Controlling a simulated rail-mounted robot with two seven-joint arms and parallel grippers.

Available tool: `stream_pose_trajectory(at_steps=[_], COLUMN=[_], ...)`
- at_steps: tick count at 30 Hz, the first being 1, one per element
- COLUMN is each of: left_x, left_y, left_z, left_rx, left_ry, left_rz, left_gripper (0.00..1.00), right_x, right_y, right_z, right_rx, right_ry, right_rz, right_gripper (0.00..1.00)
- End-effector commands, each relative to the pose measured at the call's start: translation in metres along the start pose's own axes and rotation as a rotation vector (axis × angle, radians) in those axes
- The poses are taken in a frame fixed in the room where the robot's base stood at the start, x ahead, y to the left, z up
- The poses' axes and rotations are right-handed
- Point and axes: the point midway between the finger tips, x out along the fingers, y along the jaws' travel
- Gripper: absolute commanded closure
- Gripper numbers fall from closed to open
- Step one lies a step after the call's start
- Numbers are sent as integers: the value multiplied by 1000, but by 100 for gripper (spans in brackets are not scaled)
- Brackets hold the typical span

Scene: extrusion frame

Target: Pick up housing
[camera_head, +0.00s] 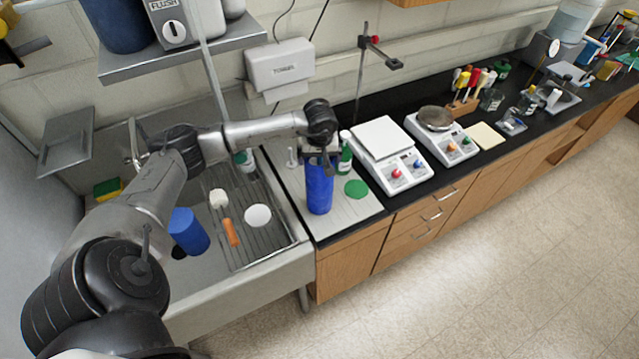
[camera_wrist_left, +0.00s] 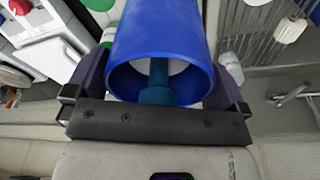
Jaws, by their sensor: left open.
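A blue hollow cylinder, which looks like the housing (camera_head: 319,188), stands upright on the grey mat at the counter's left end. My left gripper (camera_head: 319,152) is at its top end. In the left wrist view the housing (camera_wrist_left: 160,32) lies between the two open fingers of my left gripper (camera_wrist_left: 158,82). Its open end faces the camera and a teal stem (camera_wrist_left: 157,78) shows inside it. I cannot tell whether the fingers touch its wall. My right gripper is not in view.
A green disc (camera_head: 356,188) and a green bottle (camera_head: 345,155) are close beside the housing. Another blue cylinder (camera_head: 188,232) is in the sink area at the left. A white hotplate (camera_head: 391,150) stands to the right. The mat's front edge (camera_head: 345,227) is clear.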

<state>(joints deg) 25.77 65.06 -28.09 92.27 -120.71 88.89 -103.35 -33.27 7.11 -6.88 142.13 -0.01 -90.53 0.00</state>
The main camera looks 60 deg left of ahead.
Motion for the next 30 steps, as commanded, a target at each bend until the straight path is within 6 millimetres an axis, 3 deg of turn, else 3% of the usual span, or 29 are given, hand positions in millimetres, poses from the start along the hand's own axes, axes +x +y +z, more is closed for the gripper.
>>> stream_pose_trajectory(at_steps=[7, 27, 30], left_x=[1, 0, -1], left_y=[0, 0, 0], left_z=[0, 0, -1], left_rx=[0, 0, -1], left_ry=[0, 0, 2], left_rz=[1, 1, 3], left_gripper=[1, 65, 66], right_x=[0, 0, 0], right_y=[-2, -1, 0], right_z=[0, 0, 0], right_rx=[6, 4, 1], right_ry=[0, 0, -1], right_rz=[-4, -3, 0], right_gripper=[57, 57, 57])
